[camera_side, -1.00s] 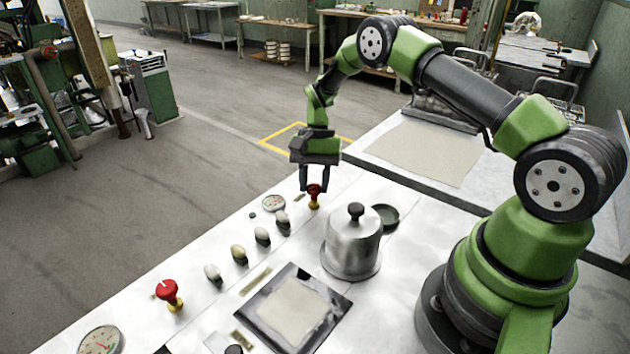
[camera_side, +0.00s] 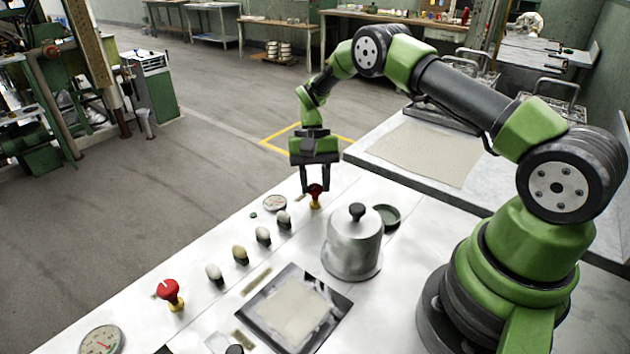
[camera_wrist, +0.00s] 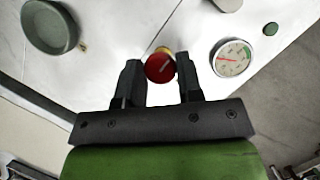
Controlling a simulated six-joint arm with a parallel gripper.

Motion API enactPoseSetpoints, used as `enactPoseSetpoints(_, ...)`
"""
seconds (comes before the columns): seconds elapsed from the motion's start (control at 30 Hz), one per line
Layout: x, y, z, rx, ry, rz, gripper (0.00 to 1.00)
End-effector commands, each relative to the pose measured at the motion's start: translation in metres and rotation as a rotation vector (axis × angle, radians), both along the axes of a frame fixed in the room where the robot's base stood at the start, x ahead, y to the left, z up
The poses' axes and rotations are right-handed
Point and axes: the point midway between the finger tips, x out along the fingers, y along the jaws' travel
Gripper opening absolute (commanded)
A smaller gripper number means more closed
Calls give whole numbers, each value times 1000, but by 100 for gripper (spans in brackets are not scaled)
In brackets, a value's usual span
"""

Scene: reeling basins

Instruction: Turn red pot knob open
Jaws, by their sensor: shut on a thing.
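A red knob (camera_side: 315,190) on a yellow stem stands at the far end of the white panel, beside a round gauge (camera_side: 275,203). My gripper (camera_side: 315,191) points down over it, with one finger on each side, and is shut on the knob. In the wrist view the red knob (camera_wrist: 160,67) with a pale mark on top sits between the fingertips (camera_wrist: 159,70). A second red knob (camera_side: 169,291) on a yellow stem stands untouched at the near left of the panel.
Several small knobs (camera_side: 240,254) line the panel between the red knobs. A metal lidded pot (camera_side: 352,248) and a dark green dish (camera_side: 386,216) stand to the right. Another gauge (camera_side: 101,340) is at the near left. A dark-framed square (camera_side: 335,310) lies in front.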

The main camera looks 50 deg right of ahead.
Motion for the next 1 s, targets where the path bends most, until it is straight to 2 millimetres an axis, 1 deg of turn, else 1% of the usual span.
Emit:
enactPoseSetpoints(0.03,0,0,1,0,2,-1,10)
enactPoseSetpoints(0.07,0,0,1,0,2,-1,38)
enactPoseSetpoints(0.1,0,0,1,0,2,-1,47)
enactPoseSetpoints(0.13,0,0,0,0,2,-1,54)
enactPoseSetpoints(0.17,0,0,0,1,2,-1,58)
enactPoseSetpoints(0.43,0,0,1,0,1,-1,58)
enactPoseSetpoints(0.53,2,-2,7,-1,-2,0,58)
enactPoseSetpoints(0.67,8,-8,26,-2,-5,-2,58)
enactPoseSetpoints(0.8,16,-15,52,-1,-6,-3,58)
enactPoseSetpoints(0.9,21,-20,68,-1,-6,-1,58)
enactPoseSetpoints(1.0,24,-23,78,-1,-1,0,58)
